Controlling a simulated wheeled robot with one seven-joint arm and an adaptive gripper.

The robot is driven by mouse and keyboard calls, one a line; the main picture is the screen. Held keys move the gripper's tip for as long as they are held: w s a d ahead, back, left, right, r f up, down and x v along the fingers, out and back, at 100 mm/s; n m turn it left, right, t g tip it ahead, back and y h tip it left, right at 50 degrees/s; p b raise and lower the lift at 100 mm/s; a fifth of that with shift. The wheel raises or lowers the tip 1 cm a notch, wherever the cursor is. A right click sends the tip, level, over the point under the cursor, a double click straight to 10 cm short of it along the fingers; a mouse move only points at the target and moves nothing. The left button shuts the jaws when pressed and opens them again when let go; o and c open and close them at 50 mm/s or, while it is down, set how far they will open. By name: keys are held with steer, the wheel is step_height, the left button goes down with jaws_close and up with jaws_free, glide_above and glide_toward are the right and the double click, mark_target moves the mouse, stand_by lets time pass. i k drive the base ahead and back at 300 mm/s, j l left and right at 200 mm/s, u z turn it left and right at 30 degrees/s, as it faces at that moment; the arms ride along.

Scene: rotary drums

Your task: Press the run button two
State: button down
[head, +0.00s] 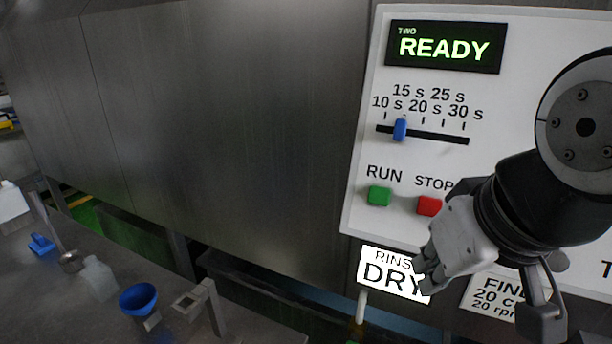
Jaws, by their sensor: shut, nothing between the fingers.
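The control panel two (420,180) fills the right of the head view. Its display (445,47) reads "TWO READY" in green. The green run button (380,196) sits under the word RUN. The red stop button (429,206) is just right of it. A blue slider (400,129) stands near the 15 s mark on its slot. My gripper (428,280) is in front of the panel's lower part, below and right of the run button and apart from it in the picture. Its fingers are shut and empty, and my arm hides part of the panel's right side.
A "RINSE DRY" sign (385,273) and a second sign (490,296) stand below the panel. On the bench at left are a blue funnel (138,298), a clear bottle (98,277) and a blue item (41,244). A large bare metal wall (230,120) is left of the panel.

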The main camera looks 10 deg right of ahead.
mark_target(380, 196)
steer(key=k+j+z, duration=0.75)
